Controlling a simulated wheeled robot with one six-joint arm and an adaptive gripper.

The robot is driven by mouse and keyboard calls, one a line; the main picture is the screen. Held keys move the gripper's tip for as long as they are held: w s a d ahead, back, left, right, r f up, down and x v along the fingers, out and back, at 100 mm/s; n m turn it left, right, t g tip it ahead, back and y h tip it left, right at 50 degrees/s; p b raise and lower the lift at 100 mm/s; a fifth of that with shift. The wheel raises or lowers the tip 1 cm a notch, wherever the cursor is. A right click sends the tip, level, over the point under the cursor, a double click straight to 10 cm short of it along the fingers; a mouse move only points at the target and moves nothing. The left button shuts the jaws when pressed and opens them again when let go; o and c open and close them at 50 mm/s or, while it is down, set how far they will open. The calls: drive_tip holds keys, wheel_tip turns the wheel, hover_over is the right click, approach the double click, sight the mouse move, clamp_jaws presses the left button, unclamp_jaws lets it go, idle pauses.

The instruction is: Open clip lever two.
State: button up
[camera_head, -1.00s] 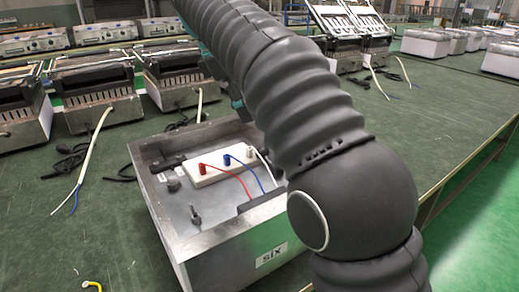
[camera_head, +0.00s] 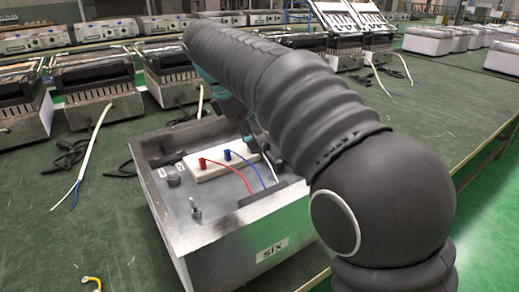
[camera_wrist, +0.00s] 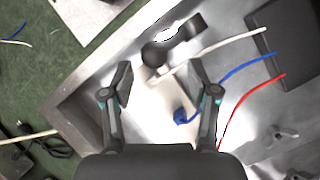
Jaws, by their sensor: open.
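A white terminal block (camera_head: 209,168) sits inside an open metal box (camera_head: 215,240) labelled "six". Its red clip lever (camera_head: 203,162) and blue clip lever (camera_head: 228,154) stand up in the head view; no numbers are readable on them. The white clip at the block's right end is hidden behind my gripper there. My gripper (camera_wrist: 162,84) is open, pointing down over the block, with its fingers apart. The white wire's end (camera_wrist: 163,77) lies between the fingertips in the wrist view. The blue lever (camera_wrist: 181,117) is just left of the right finger. I cannot tell whether the fingers touch anything.
Red (camera_wrist: 240,105) and blue (camera_wrist: 240,66) wires run to a black block (camera_wrist: 287,38) in the box. A dark round knob (camera_wrist: 154,55) is close beyond the fingertips. The box's metal wall (camera_wrist: 75,90) is left of my gripper. More heater units (camera_head: 97,88) stand behind.

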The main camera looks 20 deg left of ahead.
sight(267, 151)
drive_tip(key=shift+x, duration=1.85)
drive_tip(key=shift+b, duration=0.3)
clamp_jaws()
